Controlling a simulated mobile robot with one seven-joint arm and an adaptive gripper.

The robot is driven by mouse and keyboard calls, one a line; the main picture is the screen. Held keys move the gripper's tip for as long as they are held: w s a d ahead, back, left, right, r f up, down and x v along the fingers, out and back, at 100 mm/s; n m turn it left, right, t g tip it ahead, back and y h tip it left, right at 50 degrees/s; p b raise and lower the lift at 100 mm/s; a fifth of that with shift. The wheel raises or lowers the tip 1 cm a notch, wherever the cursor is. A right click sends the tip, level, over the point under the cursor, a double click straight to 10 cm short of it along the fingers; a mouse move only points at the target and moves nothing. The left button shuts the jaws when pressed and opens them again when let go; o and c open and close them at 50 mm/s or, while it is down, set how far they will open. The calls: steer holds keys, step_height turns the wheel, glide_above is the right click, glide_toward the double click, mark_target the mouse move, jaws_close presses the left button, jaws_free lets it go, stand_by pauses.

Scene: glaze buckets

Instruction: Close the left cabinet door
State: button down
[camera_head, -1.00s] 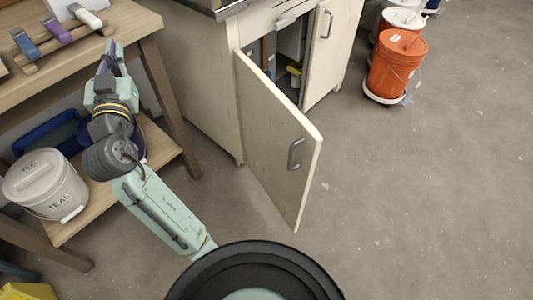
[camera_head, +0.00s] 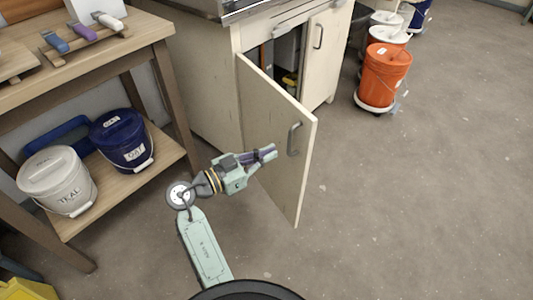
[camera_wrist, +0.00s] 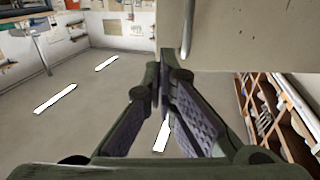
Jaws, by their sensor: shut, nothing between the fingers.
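The left cabinet door (camera_head: 268,125) stands wide open, swung out from the cream cabinet (camera_head: 195,70). It carries a metal pull handle (camera_head: 294,139) near its free edge. My gripper (camera_head: 270,152) is shut and empty, in front of the door and just left of the handle in the head view. Whether it touches the door cannot be told. In the wrist view, my gripper fingers (camera_wrist: 163,100) converge in the middle, with the door's pale panel (camera_wrist: 235,40) and its handle (camera_wrist: 187,30) above and to the right.
A wooden shelf (camera_head: 130,195) at the left holds a white bucket (camera_head: 55,180) and a blue bucket (camera_head: 122,140). An orange bucket (camera_head: 384,75) stands on the floor right of the cabinet. The floor (camera_head: 420,200) at the right is clear.

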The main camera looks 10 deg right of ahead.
mark_target(309, 135)
steer(key=p+x, duration=0.3)
steer(key=x, duration=0.6)
steer(key=shift+w+d+r, duration=0.1)
steer(key=shift+d+r, duration=0.05)
steer(key=shift+d, duration=0.15)
steer(key=shift+w+d, duration=0.2)
steer(key=shift+d, duration=0.25)
steer(key=shift+d, duration=0.1)
